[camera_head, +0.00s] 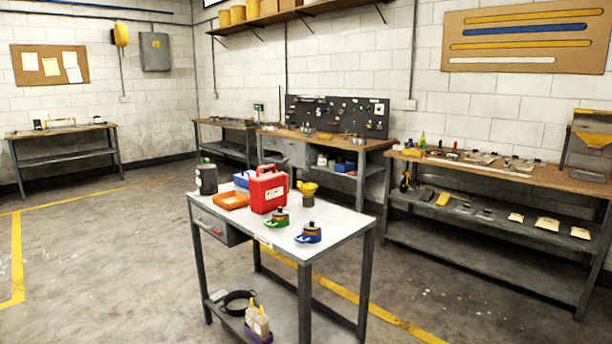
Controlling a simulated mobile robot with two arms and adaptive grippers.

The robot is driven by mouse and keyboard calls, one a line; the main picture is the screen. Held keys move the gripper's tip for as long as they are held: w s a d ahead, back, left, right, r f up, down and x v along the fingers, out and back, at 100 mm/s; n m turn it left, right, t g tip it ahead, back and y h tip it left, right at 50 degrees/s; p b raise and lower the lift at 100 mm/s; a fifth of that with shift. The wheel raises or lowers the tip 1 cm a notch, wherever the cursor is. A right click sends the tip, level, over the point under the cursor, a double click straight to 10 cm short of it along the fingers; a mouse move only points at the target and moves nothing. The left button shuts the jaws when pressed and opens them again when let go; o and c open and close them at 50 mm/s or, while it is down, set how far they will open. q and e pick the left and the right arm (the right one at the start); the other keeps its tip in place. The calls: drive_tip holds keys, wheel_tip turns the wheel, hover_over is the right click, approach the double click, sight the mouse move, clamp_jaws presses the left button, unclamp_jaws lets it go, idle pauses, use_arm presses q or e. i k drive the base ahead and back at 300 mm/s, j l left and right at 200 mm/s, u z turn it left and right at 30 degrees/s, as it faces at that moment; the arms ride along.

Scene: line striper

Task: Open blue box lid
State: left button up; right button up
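A blue box (242,179) sits at the back of the white-topped table, behind an orange tray and partly hidden by a red canister. It is small in view, and I cannot tell whether its lid is open or shut. Another small blue container (345,166) is on the shelf under the rear workbench. Neither of my grippers is in view.
The table (337,224) also holds the red canister (268,190), the orange tray (230,200), a dark bottle (206,178), a yellow funnel (308,188), and green-based (277,218) and blue-based (309,233) items. Open floor (110,270) lies to the left.

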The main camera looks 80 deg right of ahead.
sight(244, 175)
drive_tip(key=l+z, duration=0.1)
drive_tip(key=z, duration=2.35)
drive_tip(key=i+j+z, duration=0.1)
drive_tip(key=i+j, duration=1.3)
drive_tip(key=i, duration=0.1)
